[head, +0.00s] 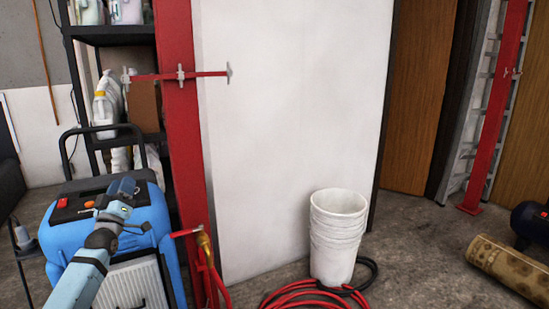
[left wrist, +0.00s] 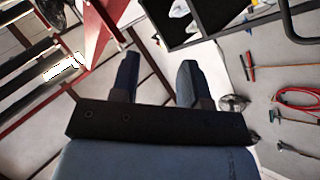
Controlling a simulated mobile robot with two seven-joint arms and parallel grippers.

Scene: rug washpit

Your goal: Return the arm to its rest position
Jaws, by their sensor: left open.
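My left arm comes in from the lower left in the head view, and its gripper (head: 123,187) is held up in front of the blue machine. In the left wrist view the two dark fingers of the left gripper (left wrist: 156,80) stand apart with nothing between them, so it is open and empty. My right gripper is in neither view.
A blue machine (head: 58,240) stands behind my left arm, with a red post (head: 178,110) beside it. A stack of white buckets (head: 336,235) and a red hose (head: 290,295) are on the floor. A rolled rug (head: 508,268) lies at right.

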